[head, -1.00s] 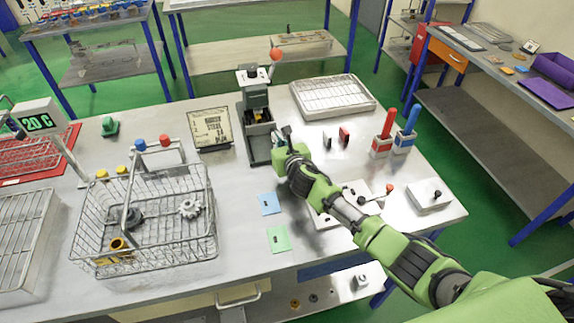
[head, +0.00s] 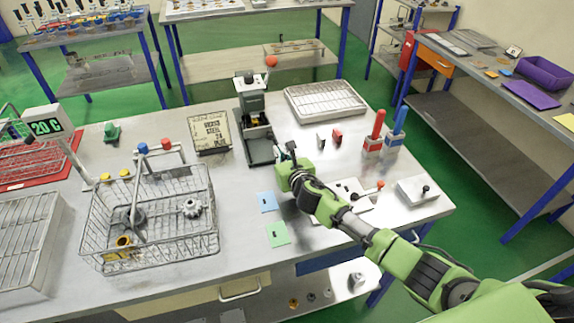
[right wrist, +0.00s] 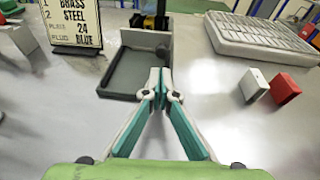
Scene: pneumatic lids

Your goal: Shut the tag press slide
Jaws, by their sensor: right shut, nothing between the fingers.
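The tag press (head: 249,100) is a grey upright device with a red ball on its lever, at the back middle of the table. Its slide (head: 261,152), a dark grey shallow tray, sticks out of the press toward me. In the right wrist view the slide (right wrist: 130,72) looks empty, with a low rim. My right gripper (head: 288,151) is shut and empty, just right of the slide's front part. In the right wrist view its fingertips (right wrist: 160,78) overlap the slide's right edge; I cannot tell whether they touch it. My left gripper is not in view.
A lettered sign (head: 210,132) stands left of the press. A wire rack (head: 325,101) lies behind right, with small white and red blocks (head: 337,136) before it. A wire basket (head: 150,225) is at left. Blue and green cards (head: 277,234) lie in front.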

